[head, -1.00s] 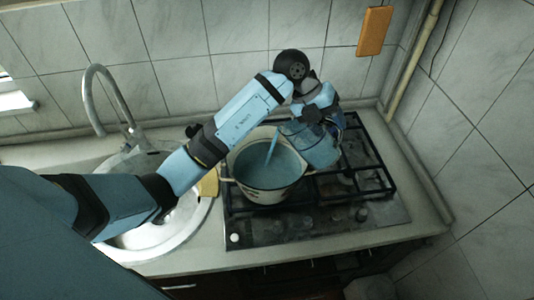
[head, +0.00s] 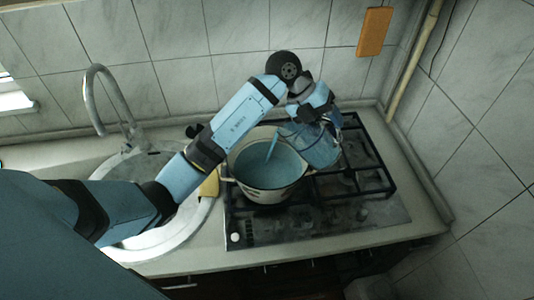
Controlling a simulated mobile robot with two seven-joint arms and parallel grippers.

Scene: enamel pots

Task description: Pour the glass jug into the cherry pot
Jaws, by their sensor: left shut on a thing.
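The pot (head: 268,192) is pale enamel with a dark rim and stands on the left side of the hob. Light blue liquid (head: 255,165) fills much of it. My left gripper (head: 312,112) is shut on the glass jug (head: 318,146), above the pot's right side. The jug is tilted with its mouth to the left, and a blue stream runs from it into the pot. The gripper's fingers are partly hidden by the wrist. My right gripper is out of view.
The black hob grate (head: 358,170) is bare to the right of the pot. A round sink (head: 150,225) with a tall curved tap (head: 100,95) lies to the left. A yellow cloth-like item (head: 209,186) is beside the pot. Tiled walls close off the back and right.

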